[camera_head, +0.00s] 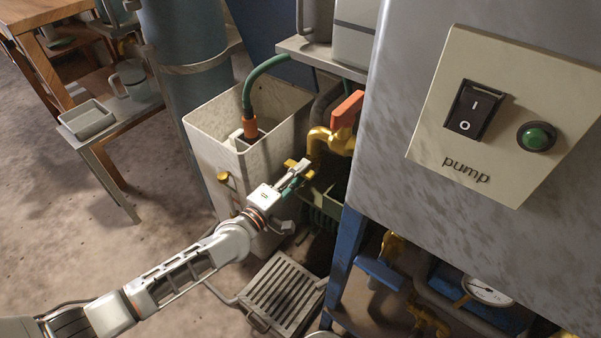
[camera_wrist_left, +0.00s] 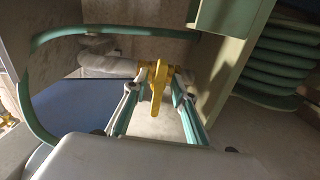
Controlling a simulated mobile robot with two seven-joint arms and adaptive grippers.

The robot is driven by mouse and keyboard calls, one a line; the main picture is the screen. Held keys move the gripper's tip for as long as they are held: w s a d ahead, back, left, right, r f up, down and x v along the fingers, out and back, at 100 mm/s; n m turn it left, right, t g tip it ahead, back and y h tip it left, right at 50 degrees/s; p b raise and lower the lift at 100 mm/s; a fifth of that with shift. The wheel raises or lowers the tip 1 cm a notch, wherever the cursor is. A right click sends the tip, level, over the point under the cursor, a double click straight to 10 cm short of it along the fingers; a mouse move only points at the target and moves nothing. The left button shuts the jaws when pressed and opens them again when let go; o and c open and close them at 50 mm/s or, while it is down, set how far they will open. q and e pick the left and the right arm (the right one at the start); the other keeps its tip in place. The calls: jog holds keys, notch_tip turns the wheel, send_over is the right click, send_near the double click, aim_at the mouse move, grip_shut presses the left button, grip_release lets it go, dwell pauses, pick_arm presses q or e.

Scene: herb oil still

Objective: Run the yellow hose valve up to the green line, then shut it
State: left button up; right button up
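The yellow valve (camera_head: 309,150) sticks out below the orange lever (camera_head: 347,110), beside the pale tank. In the left wrist view its yellow handle (camera_wrist_left: 157,88) stands between the two fingers of my left gripper (camera_wrist_left: 157,80), with a gap on both sides. In the head view my left gripper (camera_head: 295,178) reaches the valve from the lower left, and its fingers partly cover the handle. It is open around the handle. The pale tank (camera_head: 215,150) holds a green hose (camera_head: 262,72) with an orange end. No green line can be made out. My right gripper is not in view.
The grey pump cabinet (camera_head: 400,185) stands close on the right, with a switch (camera_head: 475,109) and a green lamp (camera_head: 537,137). A floor grate (camera_head: 284,293) lies below. A side table with a grey tray (camera_head: 86,118) and mug (camera_head: 133,78) stands at left. The floor there is clear.

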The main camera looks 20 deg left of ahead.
pick_arm(q)
jog(key=v, duration=1.2)
